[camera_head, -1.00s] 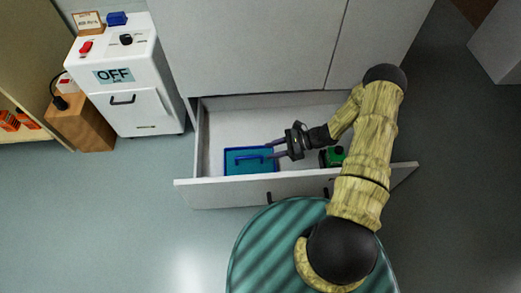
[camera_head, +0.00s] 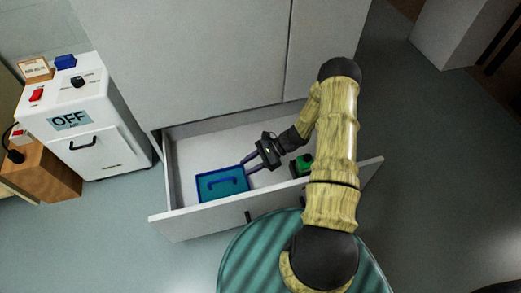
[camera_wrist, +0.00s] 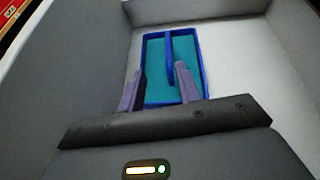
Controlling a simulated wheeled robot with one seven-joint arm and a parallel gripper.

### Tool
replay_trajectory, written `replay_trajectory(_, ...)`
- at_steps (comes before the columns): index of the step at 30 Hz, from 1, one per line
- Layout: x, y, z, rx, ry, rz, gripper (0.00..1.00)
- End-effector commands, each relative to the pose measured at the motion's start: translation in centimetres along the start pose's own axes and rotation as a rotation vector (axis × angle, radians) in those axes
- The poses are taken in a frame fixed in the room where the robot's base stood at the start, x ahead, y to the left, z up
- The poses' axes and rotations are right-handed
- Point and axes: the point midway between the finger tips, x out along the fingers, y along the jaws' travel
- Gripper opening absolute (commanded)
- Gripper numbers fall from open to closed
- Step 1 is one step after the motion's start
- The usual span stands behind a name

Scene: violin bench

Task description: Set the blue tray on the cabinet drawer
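The blue tray (camera_head: 212,190) lies inside the open cabinet drawer (camera_head: 185,220), near its front left corner. It has a blue rim, a teal floor and a blue bar handle across the middle. In the wrist view the tray (camera_wrist: 157,88) is just beyond my fingers. My gripper (camera_head: 247,167) is at the tray's right side, its fingers pointing left at it. In the wrist view my gripper (camera_wrist: 157,78) is open, with a gap between the fingers and the handle's far part showing beyond them. Nothing is held.
A green and black object (camera_head: 301,165) sits in the drawer right of my gripper. The cabinet (camera_head: 200,60) rises behind. A white machine (camera_head: 85,125) marked OFF and a wooden block (camera_head: 42,170) stand left. Floor is clear between machine and drawer.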

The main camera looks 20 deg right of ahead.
Motion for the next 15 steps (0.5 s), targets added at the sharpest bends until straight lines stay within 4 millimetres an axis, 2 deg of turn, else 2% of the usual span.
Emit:
replay_trajectory(1, -0.6, 0.1, 1.1, -0.046, 0.041, 0.036, 0.34)
replay_trajectory(15, -6.9, 3.7, 10.8, -0.550, 0.470, 0.391, 0.34)
